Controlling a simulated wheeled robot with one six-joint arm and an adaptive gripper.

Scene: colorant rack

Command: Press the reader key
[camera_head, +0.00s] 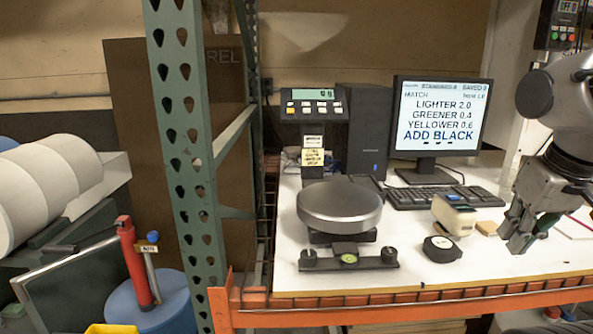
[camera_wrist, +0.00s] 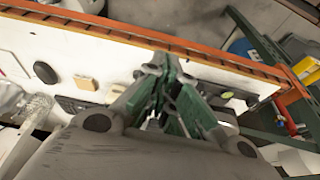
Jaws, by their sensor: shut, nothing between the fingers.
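In the wrist view my gripper (camera_wrist: 165,88) hides part of the worktop. A pale shape beside the fingers there may be the reader, partly hidden.
A black round gauge (camera_head: 441,248) and a tan block (camera_head: 487,228) lie close to the reader. A keyboard (camera_head: 445,196) and monitor (camera_head: 438,117) reading "ADD BLACK" stand behind. A scale (camera_head: 340,205) is left. An orange beam (camera_head: 420,305) edges the worktop; a green upright (camera_head: 183,150) stands left.

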